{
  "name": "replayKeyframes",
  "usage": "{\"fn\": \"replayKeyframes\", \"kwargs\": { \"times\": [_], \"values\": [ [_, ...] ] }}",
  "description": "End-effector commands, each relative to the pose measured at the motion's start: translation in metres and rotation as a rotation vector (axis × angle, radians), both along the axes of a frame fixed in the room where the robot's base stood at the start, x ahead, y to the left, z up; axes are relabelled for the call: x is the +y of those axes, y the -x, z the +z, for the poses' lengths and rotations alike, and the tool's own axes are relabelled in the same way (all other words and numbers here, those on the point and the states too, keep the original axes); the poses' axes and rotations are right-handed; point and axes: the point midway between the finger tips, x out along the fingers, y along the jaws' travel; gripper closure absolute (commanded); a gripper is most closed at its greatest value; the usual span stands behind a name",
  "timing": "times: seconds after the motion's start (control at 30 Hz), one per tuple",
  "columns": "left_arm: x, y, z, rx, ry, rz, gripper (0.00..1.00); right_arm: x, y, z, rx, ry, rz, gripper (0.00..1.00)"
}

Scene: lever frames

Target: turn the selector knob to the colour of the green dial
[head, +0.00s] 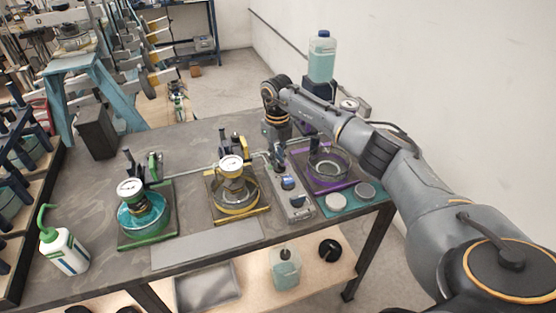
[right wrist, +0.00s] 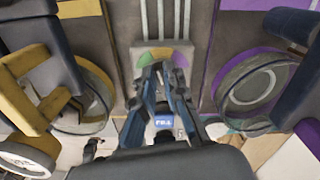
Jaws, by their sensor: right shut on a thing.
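The grey selector box (head: 297,206) stands between the yellow and purple stations. In the right wrist view its panel shows a fan of green (right wrist: 143,60), orange-yellow (right wrist: 160,53) and purple (right wrist: 180,60) sectors. My right gripper (head: 279,163) reaches down over the box's far part; in the wrist view its fingers (right wrist: 160,76) are closed just below the fan. They are shut on the selector knob, which they mostly hide, so its pointing direction cannot be told. The white-faced dial (head: 130,187) sits on the green-framed station at left. My left gripper is out of view.
The yellow station (head: 240,213) and purple station (head: 333,187) flank the box closely. A blue button (head: 288,183) and blue label (right wrist: 163,121) are on its near part. A bottle (head: 64,251) stands at left; a grey plate (head: 207,245) lies in front.

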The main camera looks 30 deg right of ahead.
Motion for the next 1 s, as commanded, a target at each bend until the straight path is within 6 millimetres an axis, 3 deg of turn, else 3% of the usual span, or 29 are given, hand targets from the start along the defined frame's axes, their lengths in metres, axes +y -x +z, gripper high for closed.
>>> {"fn": "replayKeyframes", "kwargs": {
  "times": [0.5, 1.0],
  "values": [
    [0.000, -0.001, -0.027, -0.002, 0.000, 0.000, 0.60, 0.004, 0.001, -0.001, -0.003, 0.002, 0.432, 1.00],
    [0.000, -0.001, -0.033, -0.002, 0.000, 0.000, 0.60, 0.007, 0.002, 0.001, -0.003, -0.001, 0.608, 1.00]
  ]
}}
